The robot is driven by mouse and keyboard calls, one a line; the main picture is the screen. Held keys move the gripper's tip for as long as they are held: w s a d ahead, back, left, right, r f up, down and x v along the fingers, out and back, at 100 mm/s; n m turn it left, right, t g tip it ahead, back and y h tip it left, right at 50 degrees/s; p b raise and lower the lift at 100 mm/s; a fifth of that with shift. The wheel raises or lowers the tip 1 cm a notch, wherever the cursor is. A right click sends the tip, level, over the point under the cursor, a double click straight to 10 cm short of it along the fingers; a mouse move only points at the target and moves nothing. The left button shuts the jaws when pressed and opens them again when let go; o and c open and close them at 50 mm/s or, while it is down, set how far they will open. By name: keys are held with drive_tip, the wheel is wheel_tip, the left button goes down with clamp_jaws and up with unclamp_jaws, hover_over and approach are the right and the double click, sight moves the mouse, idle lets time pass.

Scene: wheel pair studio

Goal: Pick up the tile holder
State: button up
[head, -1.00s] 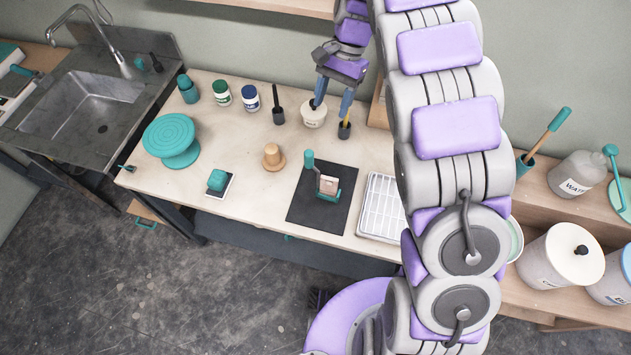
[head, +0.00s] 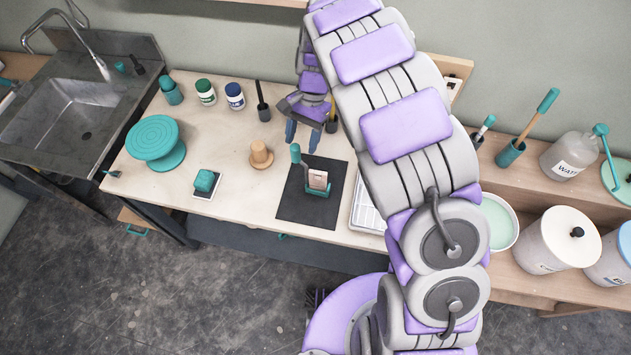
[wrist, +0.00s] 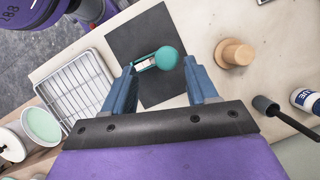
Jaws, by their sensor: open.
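The tile holder (head: 309,176) has a teal base, an upright teal handle with a rounded top, and a pale tile in it. It stands on a dark mat (head: 290,207) on the workbench. My gripper (head: 302,138) is open and empty, with blue fingers pointing down, above and just behind the tile holder in the head view. In the wrist view, the holder's round handle top (wrist: 166,57) shows between the open fingertips, nearer the right finger. The fingers look apart from it. Part of the base is hidden under the handle there.
A wooden knob-like tool (head: 260,155) stands left of the mat. A wire-like white rack (wrist: 77,92) lies on the mat's other side. A teal turntable (head: 153,138), a teal block on a tile (head: 205,182) and several jars stand farther left. Bare bench separates these.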

sight(295, 152)
drive_tip(key=a+f, duration=0.1)
drive_tip(key=s+f, duration=0.1)
drive_tip(key=f, duration=0.1)
drive_tip(key=a+f+b, duration=0.1)
drive_tip(key=shift+s+a+f, duration=0.15)
drive_tip(key=shift+a+f, duration=0.15)
drive_tip(key=shift+d+r, duration=0.15)
drive_tip(key=shift+d, duration=0.25)
drive_tip(key=shift+c, duration=0.3)
drive_tip(key=shift+d, duration=0.3)
drive_tip(key=c, duration=0.3)
drive_tip(key=shift+a, duration=0.55)
clamp_jaws()
drive_tip(key=shift+d, duration=0.15)
